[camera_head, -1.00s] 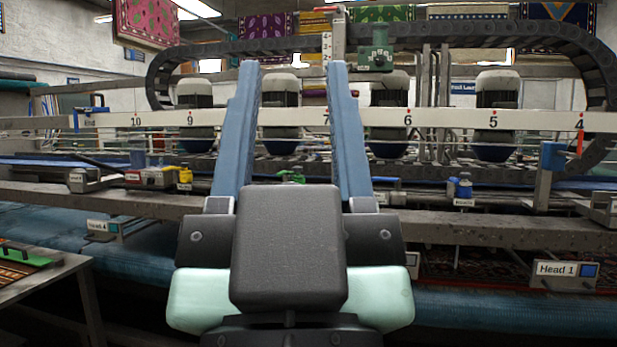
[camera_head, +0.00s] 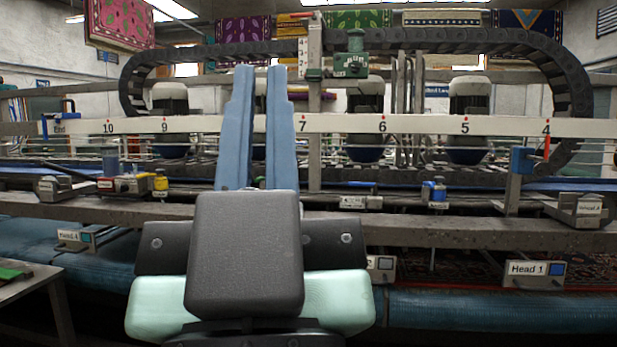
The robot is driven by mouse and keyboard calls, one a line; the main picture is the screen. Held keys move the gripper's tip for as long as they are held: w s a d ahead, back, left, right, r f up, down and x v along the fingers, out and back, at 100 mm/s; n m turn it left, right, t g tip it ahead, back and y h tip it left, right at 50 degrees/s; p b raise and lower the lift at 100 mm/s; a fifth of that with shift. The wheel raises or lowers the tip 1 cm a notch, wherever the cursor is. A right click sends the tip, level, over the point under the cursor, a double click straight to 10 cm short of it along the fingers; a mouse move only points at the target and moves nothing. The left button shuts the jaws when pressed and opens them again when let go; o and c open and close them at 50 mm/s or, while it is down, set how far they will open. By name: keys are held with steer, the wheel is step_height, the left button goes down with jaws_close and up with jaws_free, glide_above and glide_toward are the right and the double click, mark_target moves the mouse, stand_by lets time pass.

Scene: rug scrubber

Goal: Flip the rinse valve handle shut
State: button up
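My gripper (camera_head: 260,72) has two long blue fingers pointing away toward the machine, with a narrow empty gap between them. I cannot read a label that settles which part is the rinse valve handle. One small valve-like fitting has a blue handle (camera_head: 360,184) and a pale label, just right of my fingers on the machine's rail. Another blue fitting (camera_head: 434,191) stands farther right above its own label. My gripper touches neither in this view. My fingers and wrist hide part of the rail behind them.
A numbered white beam (camera_head: 340,123) crosses the machine. A blue bracket with a red pointer (camera_head: 523,160) stands near number 4. A red and yellow box (camera_head: 125,186) sits on the left. The Head 1 box (camera_head: 534,274) is at lower right. A table (camera_head: 40,277) stands at lower left.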

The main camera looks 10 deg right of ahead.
step_height(320, 180, up, 14)
steer(key=p, duration=1.2)
steer(key=shift+f, duration=0.2)
jaws_close()
steer(key=shift+f, duration=0.2)
